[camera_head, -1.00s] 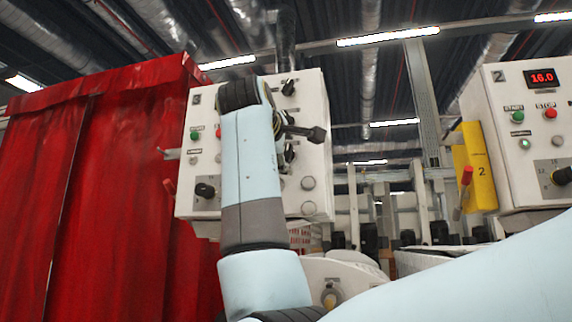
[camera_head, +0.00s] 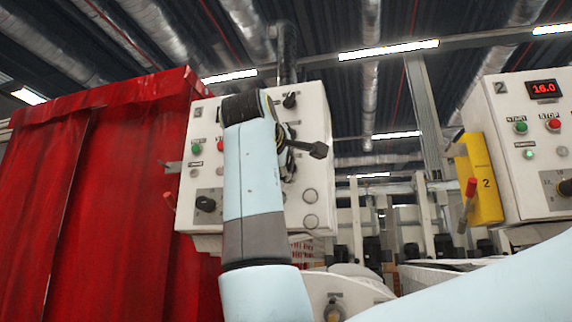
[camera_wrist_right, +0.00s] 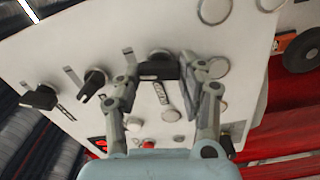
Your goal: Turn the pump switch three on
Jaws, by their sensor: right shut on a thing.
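The white control box marked 3 (camera_head: 262,205) stands beside the red curtain in the head view. Its top black switch (camera_head: 290,100) shows above my right gripper (camera_head: 288,165), which is partly hidden behind my own arm. In the right wrist view, three black switches sit in a row on the panel: one at the far left (camera_wrist_right: 40,97), a middle one (camera_wrist_right: 92,85) and a third (camera_wrist_right: 158,70). The third lies between the fingers of my right gripper (camera_wrist_right: 160,72), which is shut on it. My left gripper is not in view.
Box 2 (camera_head: 515,150) stands at the right with a lit display and a yellow plate (camera_head: 482,180). The red curtain (camera_head: 90,180) fills the left. A black knob (camera_head: 205,204) and a green button (camera_head: 196,149) sit on box 3 left of my arm.

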